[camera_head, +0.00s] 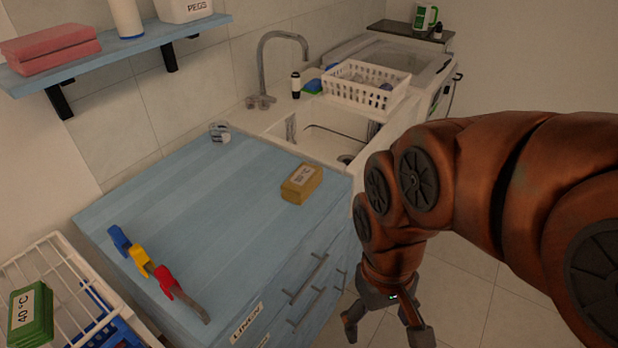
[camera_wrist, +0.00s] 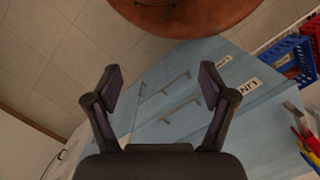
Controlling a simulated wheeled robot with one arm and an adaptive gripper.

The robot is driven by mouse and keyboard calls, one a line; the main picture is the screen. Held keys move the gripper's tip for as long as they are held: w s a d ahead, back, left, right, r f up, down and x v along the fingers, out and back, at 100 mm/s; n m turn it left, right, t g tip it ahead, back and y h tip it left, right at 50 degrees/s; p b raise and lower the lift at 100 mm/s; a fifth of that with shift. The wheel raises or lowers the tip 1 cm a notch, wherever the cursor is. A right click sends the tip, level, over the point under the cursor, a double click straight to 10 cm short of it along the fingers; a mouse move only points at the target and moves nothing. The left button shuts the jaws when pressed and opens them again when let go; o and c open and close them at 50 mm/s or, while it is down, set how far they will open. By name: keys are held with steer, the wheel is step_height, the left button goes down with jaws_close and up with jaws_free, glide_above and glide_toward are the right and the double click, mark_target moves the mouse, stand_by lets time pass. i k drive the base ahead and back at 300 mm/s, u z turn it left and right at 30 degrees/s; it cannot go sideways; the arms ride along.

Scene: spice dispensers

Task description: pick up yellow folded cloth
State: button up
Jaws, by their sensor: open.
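The yellow folded cloth (camera_head: 301,184) lies on the right part of the blue countertop, near its front edge. It has a pale label on top. My gripper (camera_head: 388,335) hangs to the right of the cabinet, lower than the countertop and apart from the cloth. In the wrist view my gripper (camera_wrist: 160,90) is open and empty, with the blue drawer fronts behind its fingers. The cloth cannot be made out in the wrist view.
Blue, yellow and red clips (camera_head: 160,272) lie at the countertop's left front. A glass (camera_head: 219,132) stands at the back. A green cloth (camera_head: 31,315) sits on a white wire rack. The counter's middle is clear.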

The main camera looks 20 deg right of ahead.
mark_target(297, 188)
steer(key=z, duration=1.75)
steer(key=i, duration=1.9)
steer(key=u, duration=4.45)
